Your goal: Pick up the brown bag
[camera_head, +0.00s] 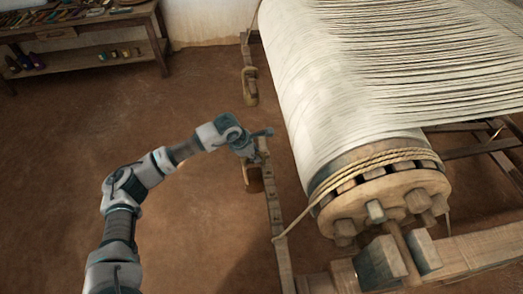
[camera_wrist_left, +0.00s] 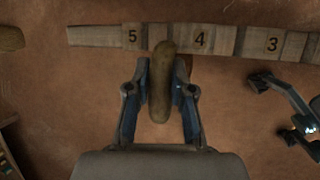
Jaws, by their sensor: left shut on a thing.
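The brown bag (camera_wrist_left: 160,85) is a long, rounded brown shape, upright between the two fingers of my left gripper in the left wrist view. The fingers are shut on it from both sides. In the head view, my left gripper (camera_head: 257,147) is at the side of the wooden beam (camera_head: 275,215), and the brown bag (camera_head: 254,182) shows just below it, beside the beam. In the wrist view, the bag's upper end overlaps the numbered beam (camera_wrist_left: 105,36) between marks 5 and 4. I cannot tell whether the bag touches the beam.
A second brown bag (camera_head: 250,92) hangs farther along the beam. The loom's large warp roller (camera_head: 390,190), with rope and white threads, stands to the right. A wooden shelf (camera_head: 90,50) stands back left. The earthen floor on the left is clear.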

